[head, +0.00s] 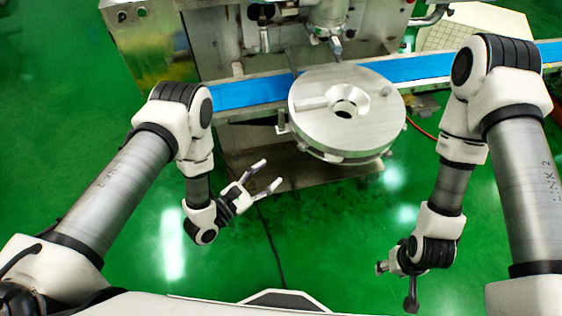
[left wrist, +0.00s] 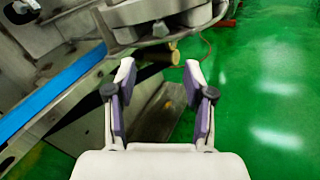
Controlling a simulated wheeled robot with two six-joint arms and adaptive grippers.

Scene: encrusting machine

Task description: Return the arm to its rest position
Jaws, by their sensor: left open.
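My left gripper (head: 264,178) is open and empty, in the air to the left of and below the round metal disc of the machine in the head view. Its two fingers (left wrist: 160,92) stand apart in the left wrist view, with nothing between them. My left arm comes in from the left and bends down at the elbow. My right arm comes in from the right and hangs with its wrist low at the lower right. The right gripper (head: 396,285) shows only in part there, and its fingers are not clear.
The encrusting machine (head: 345,132) has a round metal disc with a central hole, apart from my left gripper. A blue conveyor belt (head: 252,92) runs behind the disc and also shows in the left wrist view (left wrist: 62,88). Green floor (head: 335,225) is open between my arms.

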